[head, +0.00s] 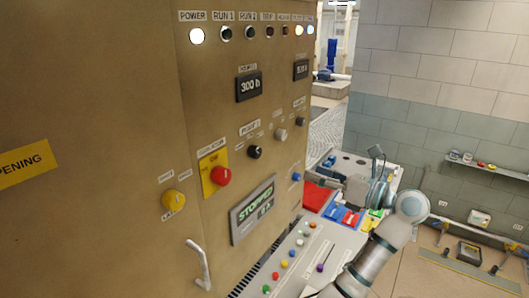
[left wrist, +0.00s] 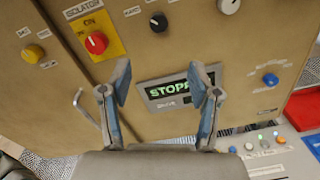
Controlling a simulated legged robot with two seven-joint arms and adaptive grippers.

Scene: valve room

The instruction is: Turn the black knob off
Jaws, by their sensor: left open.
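The black knob (head: 254,152) is on the tan cabinet front, below the digital "300" display and right of the red knob. It also shows near the top of the left wrist view (left wrist: 158,22), beyond my fingertips. My left gripper (head: 316,183) is right of and lower than the knob in the head view, apart from it. In the left wrist view the two fingers of the gripper (left wrist: 164,76) are spread with nothing between them, in front of the "STOPPED" screen. Which way the knob points is too small to tell. My right gripper is not in view.
A red knob (head: 220,175) on a yellow plate, a yellow knob (head: 176,199), a grey knob (head: 281,134) and a blue knob (head: 296,177) surround it. The "STOPPED" screen (head: 253,208) is below. A sloped console (head: 305,250) with coloured buttons juts out. A handle (head: 199,262) protrudes.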

